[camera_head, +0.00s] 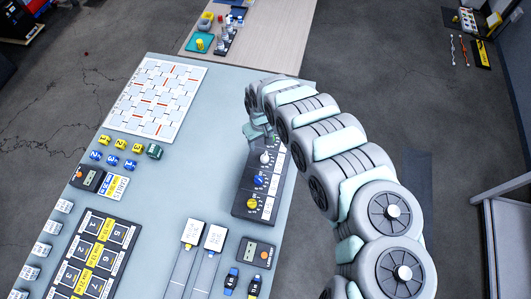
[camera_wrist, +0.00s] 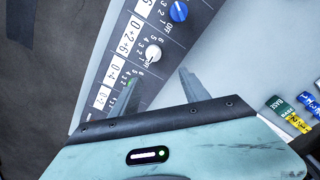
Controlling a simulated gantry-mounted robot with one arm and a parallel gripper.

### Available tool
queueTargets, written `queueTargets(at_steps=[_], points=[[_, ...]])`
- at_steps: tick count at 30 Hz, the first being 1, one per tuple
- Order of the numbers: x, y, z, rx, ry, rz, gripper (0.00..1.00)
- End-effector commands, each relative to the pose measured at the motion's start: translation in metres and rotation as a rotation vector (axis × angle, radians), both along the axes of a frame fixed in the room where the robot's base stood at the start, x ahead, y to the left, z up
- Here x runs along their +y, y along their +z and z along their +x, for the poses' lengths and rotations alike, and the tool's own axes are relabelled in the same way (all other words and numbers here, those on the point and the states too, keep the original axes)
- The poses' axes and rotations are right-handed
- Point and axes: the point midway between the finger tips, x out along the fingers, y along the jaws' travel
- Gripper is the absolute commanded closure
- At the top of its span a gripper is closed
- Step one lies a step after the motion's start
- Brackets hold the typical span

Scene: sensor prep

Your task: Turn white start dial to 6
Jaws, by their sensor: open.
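The dark dial panel (camera_head: 236,209) lies on the pale blue table with a row of coloured dials. The white dial (camera_head: 265,157) is near the panel's far end, and it also shows in the wrist view (camera_wrist: 153,54) with small numbers and OFF printed around it. Its exact setting is too small to tell. My gripper (camera_head: 258,132) is above the far end of the panel. In the wrist view my gripper (camera_wrist: 158,80) is open and empty, its two fingers apart, with the white dial just beyond the fingertips. A green mark or dial is partly hidden by the left finger.
A blue dial (camera_head: 259,181) and a yellow dial (camera_head: 252,203) sit on the same panel. A patterned white board (camera_head: 155,98) and small coloured blocks (camera_head: 112,160) lie to the left. A small dark meter (camera_head: 256,252) lies below the panel. Table space left of the panel is clear.

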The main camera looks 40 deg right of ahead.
Motion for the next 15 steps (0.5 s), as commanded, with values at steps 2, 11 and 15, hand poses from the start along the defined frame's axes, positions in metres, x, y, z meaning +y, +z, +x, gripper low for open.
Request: queueTargets(at_steps=[2,11,15], points=[[-0.005,0.001,-0.014,0.034,-0.001,-0.001,0.46],[-0.004,-0.021,-0.018,0.044,-0.003,0.005,0.46],[-0.003,-0.039,-0.017,0.042,-0.002,0.007,0.46]])
